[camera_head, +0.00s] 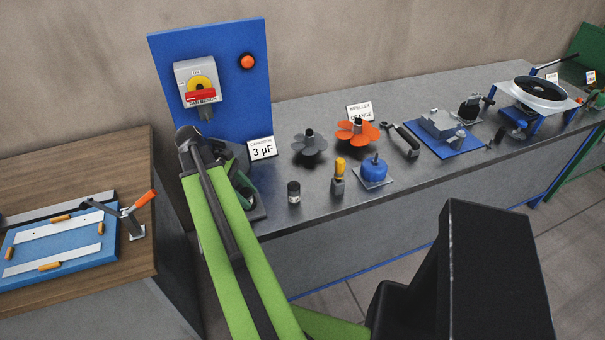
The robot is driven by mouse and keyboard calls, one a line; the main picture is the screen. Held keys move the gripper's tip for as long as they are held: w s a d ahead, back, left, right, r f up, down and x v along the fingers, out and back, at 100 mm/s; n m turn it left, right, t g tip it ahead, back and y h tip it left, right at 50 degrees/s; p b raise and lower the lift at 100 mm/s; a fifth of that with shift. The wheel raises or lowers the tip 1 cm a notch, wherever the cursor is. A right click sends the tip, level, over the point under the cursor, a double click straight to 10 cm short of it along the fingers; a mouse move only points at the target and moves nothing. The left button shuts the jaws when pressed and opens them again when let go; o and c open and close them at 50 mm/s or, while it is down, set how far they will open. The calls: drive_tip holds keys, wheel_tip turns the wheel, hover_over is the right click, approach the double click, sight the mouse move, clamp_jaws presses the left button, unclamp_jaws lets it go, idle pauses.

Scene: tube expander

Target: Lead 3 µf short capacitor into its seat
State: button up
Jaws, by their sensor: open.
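A small dark cylinder with a pale band, which looks like the capacitor (293,192), stands upright near the front left of the grey bench. My green arm reaches up from the bottom to the bench's left end. My gripper (236,158) is partly hidden behind the arm; it is open and apart from the cylinder, to its left and farther back. A dark and green device (243,190) on a grey base is also partly hidden behind my arm. I cannot make out the capacitor's seat.
The 3 µF sign (262,148) stands behind the cylinder. A blue switch panel (225,65) rises at the back left. A yellow-handled tool (339,175), a blue knob piece (374,170) and two impellers, dark (310,147) and orange (357,132), stand to the right.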

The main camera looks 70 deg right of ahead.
drive_tip(key=shift+p+v, duration=1.35)
drive_tip(key=shift+v, duration=0.35)
drive_tip(key=o, duration=0.5)
drive_tip(key=shift+o, duration=0.2)
drive_tip(key=o, duration=0.4)
drive_tip(key=shift+o, duration=0.3)
drive_tip(key=shift+o, duration=0.6)
